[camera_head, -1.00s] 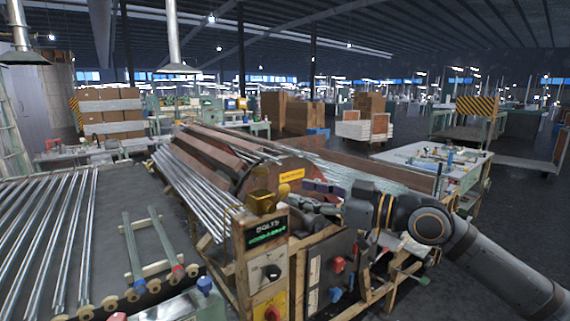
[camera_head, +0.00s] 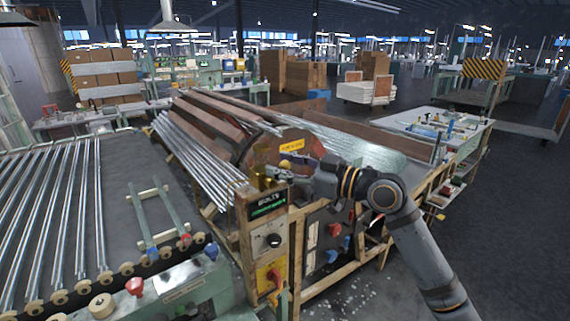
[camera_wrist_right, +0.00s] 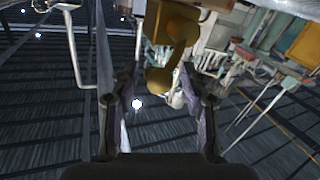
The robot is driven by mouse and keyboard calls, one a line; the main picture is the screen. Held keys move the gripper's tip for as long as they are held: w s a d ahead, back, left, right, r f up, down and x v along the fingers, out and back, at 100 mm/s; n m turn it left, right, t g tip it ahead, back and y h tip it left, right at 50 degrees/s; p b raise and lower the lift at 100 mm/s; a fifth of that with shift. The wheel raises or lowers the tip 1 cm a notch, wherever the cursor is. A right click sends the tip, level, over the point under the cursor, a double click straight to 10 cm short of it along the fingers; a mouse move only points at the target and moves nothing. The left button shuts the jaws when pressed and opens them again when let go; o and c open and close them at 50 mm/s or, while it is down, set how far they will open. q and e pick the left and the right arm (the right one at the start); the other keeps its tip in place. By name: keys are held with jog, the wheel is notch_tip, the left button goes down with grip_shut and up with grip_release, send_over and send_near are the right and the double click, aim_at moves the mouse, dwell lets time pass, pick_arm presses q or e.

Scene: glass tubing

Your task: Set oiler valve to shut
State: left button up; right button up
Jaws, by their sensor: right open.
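The brass oiler valve (camera_head: 262,178) sits on top of the wooden post, above a green-lettered display. In the right wrist view its brass lever (camera_wrist_right: 178,37) has a rounded end and reaches between my finger pads. My right gripper (camera_head: 284,173) is at the valve's right side in the head view. In the right wrist view my right gripper (camera_wrist_right: 156,88) is open, with one finger on each side of the lever's end. I cannot tell whether either finger touches it. The fingers partly hide the valve in the head view. My left gripper is out of view.
Glass tubes (camera_head: 200,150) lie left of the brown drum (camera_head: 262,150). A roller table with tubes (camera_head: 62,220) fills the left. Floor at right is open.

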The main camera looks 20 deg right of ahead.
jog(key=shift+c, duration=0.3)
grip_shut()
jog(key=m+b, duration=0.1)
jog(key=d+f+m+b, duration=0.1)
jog(key=b, duration=0.1)
jog(key=shift+w+f+m+t+y, duration=0.2)
jog(key=shift+m+t+y, duration=0.1)
jog(key=shift+m+t, duration=0.1)
jog(key=shift+w+d+f+m+t+h+b, duration=0.2)
jog(key=shift+f+m+t, duration=0.4)
jog(key=shift+m, duration=1.25)
jog(key=shift+s+d+f+m+t+h+b, duration=0.15)
jog(key=shift+d+f+m+t, duration=0.45)
jog(key=shift+m, duration=1.3)
jog(key=shift+w+f+m+t+h+b, duration=0.1)
jog(key=shift+w+f+m+t+h, duration=0.15)
jog(key=shift+m+t, duration=1.15)
jog(key=shift+f+m+g, duration=0.15)
jog(key=shift+m+g, duration=0.35)
jog(key=shift+m, duration=0.05)
